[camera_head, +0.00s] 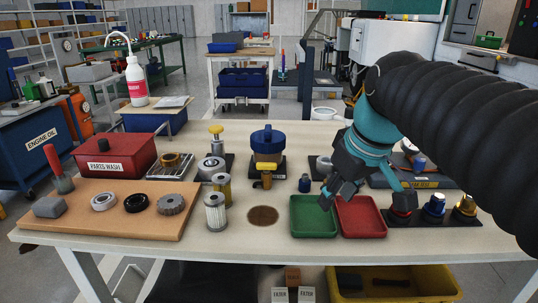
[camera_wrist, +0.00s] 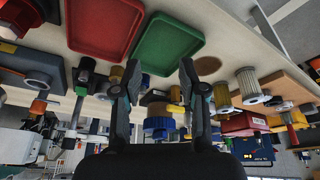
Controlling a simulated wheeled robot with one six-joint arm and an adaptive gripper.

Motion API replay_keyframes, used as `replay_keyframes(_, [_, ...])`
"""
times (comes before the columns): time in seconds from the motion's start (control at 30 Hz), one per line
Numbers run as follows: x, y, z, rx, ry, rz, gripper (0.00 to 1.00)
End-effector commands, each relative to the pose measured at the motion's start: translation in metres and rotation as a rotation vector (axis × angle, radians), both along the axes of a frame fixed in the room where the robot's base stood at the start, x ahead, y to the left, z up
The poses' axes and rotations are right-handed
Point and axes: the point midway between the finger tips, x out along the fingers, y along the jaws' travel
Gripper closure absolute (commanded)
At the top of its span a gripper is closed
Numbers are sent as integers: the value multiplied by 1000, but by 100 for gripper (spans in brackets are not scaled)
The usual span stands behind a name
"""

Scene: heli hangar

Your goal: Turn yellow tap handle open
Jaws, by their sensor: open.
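A yellow tap (camera_head: 267,178) sits low on the front of a container with a blue lid (camera_head: 267,136) in the middle of the table. In the wrist view, which is upside down, the tap (camera_wrist: 176,94) and blue lid (camera_wrist: 160,124) show between and beyond my fingers. My gripper (camera_head: 337,192) is above the green tray, to the right of the tap and apart from it. In the wrist view my gripper (camera_wrist: 158,78) has its fingers spread, with nothing held.
A green tray (camera_head: 315,231) and a red tray (camera_head: 361,232) lie at the front. A small dark blue bottle (camera_head: 304,184) stands right of the tap. Metal filters (camera_head: 215,213) and a yellow-knobbed valve (camera_head: 216,130) stand left. A round brown patch (camera_head: 263,215) lies before the tap.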

Motion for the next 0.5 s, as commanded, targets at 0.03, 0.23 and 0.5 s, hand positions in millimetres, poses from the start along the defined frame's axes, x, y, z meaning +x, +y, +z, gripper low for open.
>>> replay_keyframes(0.03, [20,6,14,-1,13,72,58])
replay_keyframes(0.23, [80,29,60,6,39,390,58])
replay_keyframes(0.5, [144,55,94,31,29,808,58])
